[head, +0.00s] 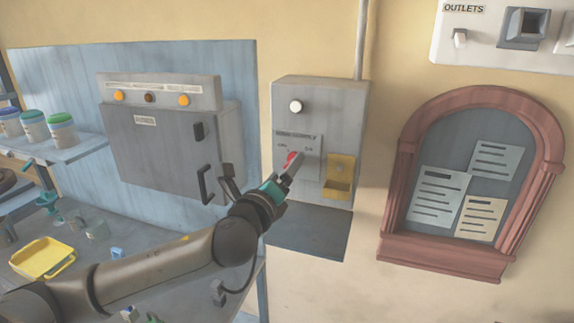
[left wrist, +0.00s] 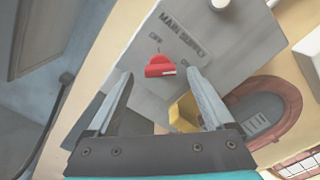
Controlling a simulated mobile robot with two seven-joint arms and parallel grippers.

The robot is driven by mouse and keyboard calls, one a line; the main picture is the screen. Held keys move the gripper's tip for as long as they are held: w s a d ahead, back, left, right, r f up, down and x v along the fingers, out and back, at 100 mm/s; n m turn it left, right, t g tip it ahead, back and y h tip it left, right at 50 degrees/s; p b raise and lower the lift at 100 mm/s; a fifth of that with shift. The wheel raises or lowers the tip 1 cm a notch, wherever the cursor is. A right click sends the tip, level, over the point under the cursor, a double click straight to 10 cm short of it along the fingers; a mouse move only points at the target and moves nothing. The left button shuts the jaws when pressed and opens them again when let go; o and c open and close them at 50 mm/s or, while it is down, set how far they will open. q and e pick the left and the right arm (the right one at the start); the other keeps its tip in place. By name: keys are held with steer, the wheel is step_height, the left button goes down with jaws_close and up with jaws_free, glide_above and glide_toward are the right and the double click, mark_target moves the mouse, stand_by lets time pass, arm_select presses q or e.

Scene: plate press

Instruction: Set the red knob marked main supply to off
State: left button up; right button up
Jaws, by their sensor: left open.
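The red knob (head: 291,158) sits on the front of a grey wall box (head: 318,120), partly hidden by my left gripper in the head view. In the left wrist view the red knob (left wrist: 160,66) shows whole, under the label MAIN SUPPLY (left wrist: 184,33). OFF (left wrist: 155,36) is marked above it and ON to its right. The knob's white mark is at its right end, toward the ON side. My left gripper (left wrist: 159,74) is open and empty, its fingertips on either side of the knob in the picture. Whether they touch it I cannot tell. My right gripper is not in view.
A round white lamp or button (head: 296,106) is above the knob. A yellow holder (head: 340,176) is fixed low on the box's right. A grey cabinet (head: 160,150) with a black handle stands left. An arched notice board (head: 400,190) hangs right.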

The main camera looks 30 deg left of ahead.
arm_select(q)
steer(key=shift+x, duration=1.2)
steer(key=c, duration=1.4)
steer(key=shift+o, duration=0.2)
steer(key=shift+f+n+p, duration=0.2)
steer(key=shift+n+p, duration=1.2)
steer(key=shift+n, duration=3.1)
steer(key=shift+f+n+p, duration=0.15)
steer(key=shift+n+p, duration=1.25)
steer(key=shift+n, duration=3.1)
